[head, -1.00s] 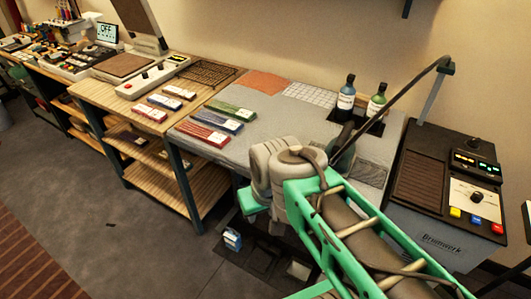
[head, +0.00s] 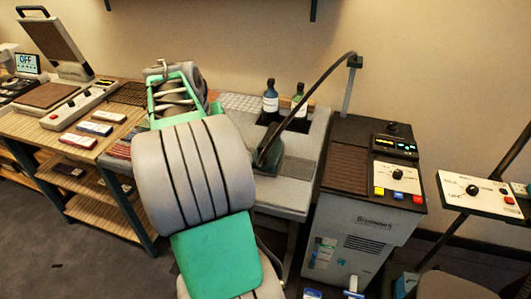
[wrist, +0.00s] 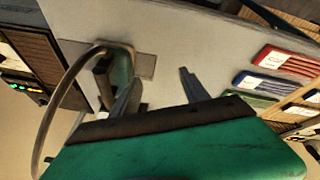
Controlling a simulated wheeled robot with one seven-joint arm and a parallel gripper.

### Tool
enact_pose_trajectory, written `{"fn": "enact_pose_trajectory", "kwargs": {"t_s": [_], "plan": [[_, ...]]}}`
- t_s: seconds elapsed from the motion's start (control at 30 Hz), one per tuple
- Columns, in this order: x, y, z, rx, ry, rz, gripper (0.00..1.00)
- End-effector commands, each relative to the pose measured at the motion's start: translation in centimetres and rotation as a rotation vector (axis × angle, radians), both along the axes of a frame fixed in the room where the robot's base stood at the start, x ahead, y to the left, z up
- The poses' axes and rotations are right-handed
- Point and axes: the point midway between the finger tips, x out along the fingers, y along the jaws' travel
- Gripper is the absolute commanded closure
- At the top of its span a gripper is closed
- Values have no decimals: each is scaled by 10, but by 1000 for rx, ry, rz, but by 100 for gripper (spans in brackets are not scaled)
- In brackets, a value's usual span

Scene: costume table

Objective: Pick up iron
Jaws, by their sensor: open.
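The iron (head: 269,148) is dark grey-green and stands at the right part of the grey-covered ironing table (head: 305,145), with a thick dark cord rising from it to a post. In the wrist view the iron (wrist: 119,65) is just beyond the left finger, partly hidden by it, by a dark patch on the cloth. My gripper (wrist: 158,77) is open, with empty space between its fingers. The iron is left of that gap. I cannot tell whether the left finger touches it. In the head view my arm hides the gripper.
A steam unit (head: 360,225) with knobs and coloured buttons stands right of the table. Two bottles (head: 270,100) stand at the table's back. Coloured cloth packs (wrist: 285,62) lie right in the wrist view. The cord (wrist: 55,110) loops at the left there.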

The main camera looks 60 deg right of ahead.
Motion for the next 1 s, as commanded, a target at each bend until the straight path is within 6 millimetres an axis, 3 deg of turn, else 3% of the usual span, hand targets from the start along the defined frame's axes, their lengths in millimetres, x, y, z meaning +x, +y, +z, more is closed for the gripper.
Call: {"fn": "enact_pose_trajectory", "kwargs": {"t_s": [0.03, 0.1, 0.2, 0.3, 0.77, 1.0], "plan": [[-27, -49, -4, -9, 11, -126, 47], [-60, -95, -7, -25, 18, -252, 47], [-91, -130, -12, -38, 24, -356, 47], [-101, -141, -20, -41, 27, -384, 47], [-100, -171, -78, -42, 25, -382, 47], [-99, -173, -81, -43, 23, -379, 49]]}}
